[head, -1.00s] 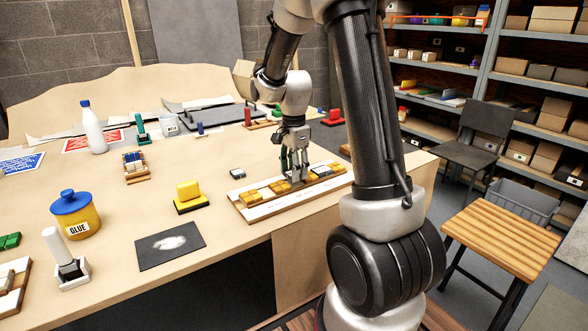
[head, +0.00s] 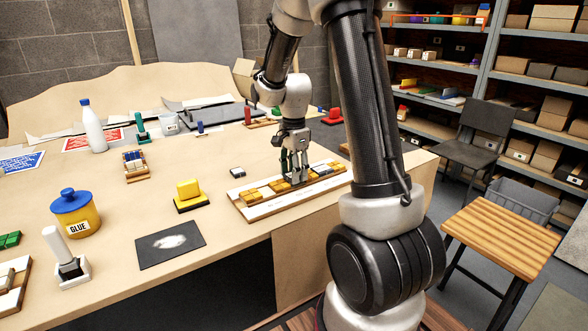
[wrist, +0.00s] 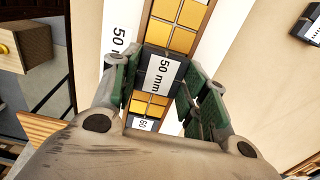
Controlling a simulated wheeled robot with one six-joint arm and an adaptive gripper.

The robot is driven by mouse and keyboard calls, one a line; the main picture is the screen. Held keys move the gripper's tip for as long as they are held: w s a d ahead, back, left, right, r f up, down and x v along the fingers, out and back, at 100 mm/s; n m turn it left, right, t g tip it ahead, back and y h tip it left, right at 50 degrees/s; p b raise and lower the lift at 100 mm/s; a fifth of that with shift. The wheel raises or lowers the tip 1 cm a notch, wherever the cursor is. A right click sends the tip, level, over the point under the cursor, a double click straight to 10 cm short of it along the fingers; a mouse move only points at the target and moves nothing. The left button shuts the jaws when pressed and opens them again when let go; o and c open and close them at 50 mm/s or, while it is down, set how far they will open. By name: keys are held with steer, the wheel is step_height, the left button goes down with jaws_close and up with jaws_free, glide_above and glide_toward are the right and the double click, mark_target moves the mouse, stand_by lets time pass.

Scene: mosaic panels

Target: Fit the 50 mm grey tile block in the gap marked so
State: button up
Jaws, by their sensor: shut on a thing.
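My gripper (head: 294,176) is over the middle of the mosaic panel (head: 262,212). In the wrist view, its green-padded fingers (wrist: 164,88) are shut on a dark grey tile block (wrist: 155,60) with a white "50 mm" label. The block lines up with the row, with yellow tiles (wrist: 180,38) on one side and more yellow tiles (wrist: 150,105) on the other. The panel's white strip (wrist: 118,42) carries a printed "50" beside the block. The fingers hide the block's lower edges, so I cannot tell whether it is fully down in the gap.
A loose small dark block (head: 237,172) lies left of the panel; it also shows in the wrist view (wrist: 311,25). A yellow block on a dark base (head: 190,195), a dark mat (head: 170,245) and a glue pot (head: 76,213) stand further left. Bare tabletop lies between them.

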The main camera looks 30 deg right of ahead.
steer(key=shift+f, duration=0.55)
steer(key=o, duration=1.1)
step_height(320, 180, up, 12)
